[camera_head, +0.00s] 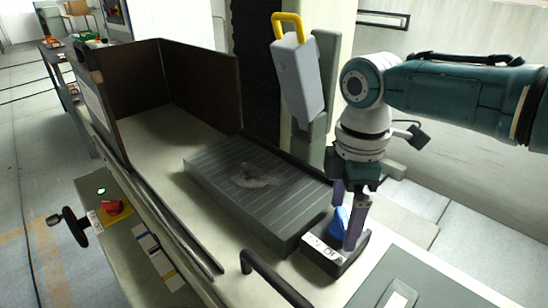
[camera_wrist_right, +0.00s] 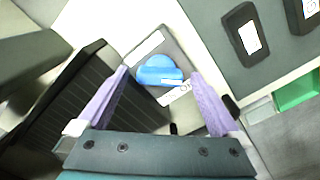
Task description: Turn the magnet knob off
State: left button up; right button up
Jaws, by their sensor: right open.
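The magnet knob (camera_head: 339,221) is blue and sits on a small dark box with a white label (camera_head: 323,249) at the right end of the ribbed dark magnet block (camera_head: 225,172). In the right wrist view the blue knob (camera_wrist_right: 157,72) lies between the fingertips, beside its white label. My right gripper (camera_head: 345,228) points down over the knob, with its purple fingers open on either side of it. Whether a finger touches the knob I cannot tell. The fingers hide part of the knob in the head view. My left gripper is not in view.
A dark curved handle (camera_head: 272,281) stands at the front edge near the box. A grey head with a yellow handle (camera_head: 297,80) hangs behind the block. Dark brown guard walls (camera_head: 200,85) stand at the back left. A black handwheel (camera_head: 72,226) is at the left.

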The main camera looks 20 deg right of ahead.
aim_at(343, 218)
notch_tip(343, 218, up, 10)
jog(key=p, duration=0.1)
jog(key=shift+p, duration=0.35)
dwell(0.4)
